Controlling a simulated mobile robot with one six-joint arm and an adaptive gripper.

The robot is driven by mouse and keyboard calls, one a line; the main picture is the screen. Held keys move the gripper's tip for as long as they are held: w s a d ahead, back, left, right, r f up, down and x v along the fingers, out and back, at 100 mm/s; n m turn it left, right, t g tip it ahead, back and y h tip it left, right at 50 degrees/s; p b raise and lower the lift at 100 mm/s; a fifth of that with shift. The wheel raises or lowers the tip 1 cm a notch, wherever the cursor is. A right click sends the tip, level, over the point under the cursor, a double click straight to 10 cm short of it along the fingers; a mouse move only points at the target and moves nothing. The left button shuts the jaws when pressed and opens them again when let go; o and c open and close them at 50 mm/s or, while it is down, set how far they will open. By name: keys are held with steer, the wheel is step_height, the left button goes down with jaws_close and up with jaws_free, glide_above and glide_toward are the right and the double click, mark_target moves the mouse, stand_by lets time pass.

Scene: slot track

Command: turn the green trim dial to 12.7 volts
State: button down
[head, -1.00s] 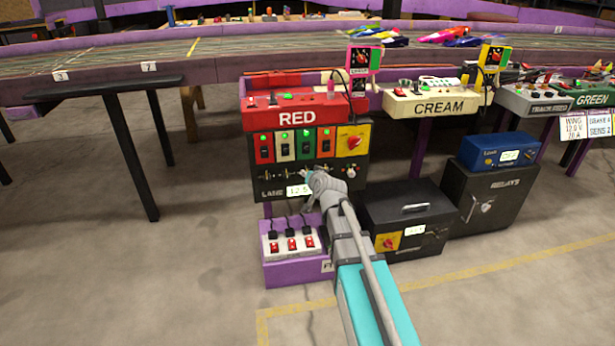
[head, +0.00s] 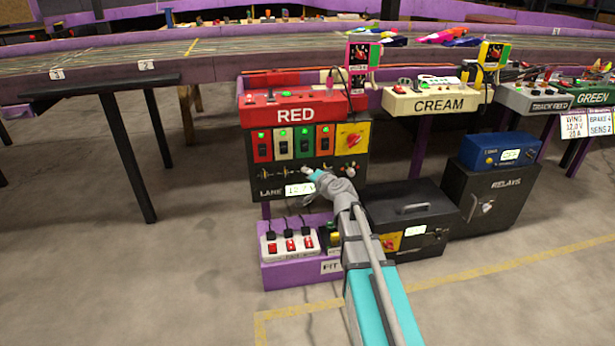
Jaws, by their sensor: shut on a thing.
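The black lane panel (head: 327,180) hangs under the red RED console. A row of small dials and toggles runs across it. My gripper (head: 311,173) reaches to this row from the lower right and is shut at the panel face, just above the white voltage display (head: 299,190). The green trim dial is hidden behind my fingers, which appear to be shut on it. The display now shows clear of the gripper; its small digits look like 12.7 V, but are blurred.
Lit rocker switches (head: 304,143) and a yellow plate with a red rotary knob (head: 352,140) sit just above. A purple box with a power strip (head: 290,245) stands below. A black case (head: 405,205) is close on the right of my arm.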

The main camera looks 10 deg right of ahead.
stand_by(0.4)
steer(key=c, duration=0.5)
jaws_free()
